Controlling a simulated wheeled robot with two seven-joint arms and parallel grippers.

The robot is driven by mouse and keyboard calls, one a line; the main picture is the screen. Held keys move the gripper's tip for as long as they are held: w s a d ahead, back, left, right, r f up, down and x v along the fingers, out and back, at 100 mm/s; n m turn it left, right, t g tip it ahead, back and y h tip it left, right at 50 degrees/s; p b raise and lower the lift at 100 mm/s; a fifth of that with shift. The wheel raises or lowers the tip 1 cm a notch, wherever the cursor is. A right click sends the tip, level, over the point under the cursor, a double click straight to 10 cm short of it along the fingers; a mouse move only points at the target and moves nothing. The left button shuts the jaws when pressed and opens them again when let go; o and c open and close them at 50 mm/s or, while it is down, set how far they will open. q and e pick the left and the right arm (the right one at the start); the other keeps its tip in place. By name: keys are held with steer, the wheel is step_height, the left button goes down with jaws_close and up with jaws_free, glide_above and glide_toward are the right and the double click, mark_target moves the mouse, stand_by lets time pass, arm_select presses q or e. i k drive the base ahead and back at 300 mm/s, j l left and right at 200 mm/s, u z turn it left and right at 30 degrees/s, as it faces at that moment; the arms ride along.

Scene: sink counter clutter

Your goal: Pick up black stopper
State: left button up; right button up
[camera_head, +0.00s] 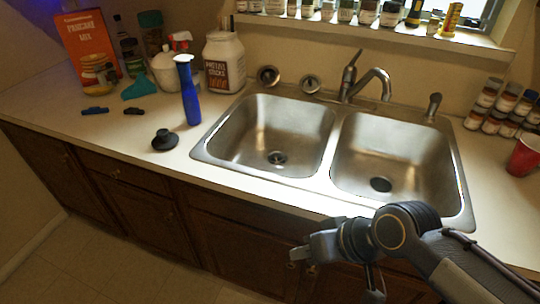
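The black stopper (165,140) sits on the light counter, left of the sink and just in front of a tall blue bottle (187,92). It has a wide round base and a small raised knob. My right gripper (337,276) is in front of the counter's front edge, below the right basin, well to the right of the stopper. Its two fingers appear spread apart with nothing between them. My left gripper is not in view.
A double steel sink (337,140) with a faucet (367,80) fills the middle. A white jar (224,62), pancake mix box (88,45) and other items stand at the back left. A red cup (525,155) and spice jars are at the right.

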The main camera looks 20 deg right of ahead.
mark_target(164, 140)
steer(key=i+j+z, duration=0.1)
steer(key=z, duration=0.4)
steer(key=j+z, duration=0.15)
steer(key=z, duration=0.3)
steer(key=i+j+z, duration=0.1)
steer(key=z, duration=0.4)
steer(key=j+z, duration=0.25)
steer(key=z, duration=0.25)
steer(key=j+z, duration=0.1)
steer(key=j, duration=0.35)
steer(key=k+j+z, duration=0.15)
steer(key=j, duration=0.25)
steer(key=j+z, duration=0.1)
steer(key=j, duration=0.35)
steer(key=k+j+z, duration=0.15)
steer(key=j, duration=0.25)
steer(key=j+z, duration=0.1)
steer(key=j, duration=0.35)
steer(key=k, duration=0.05)
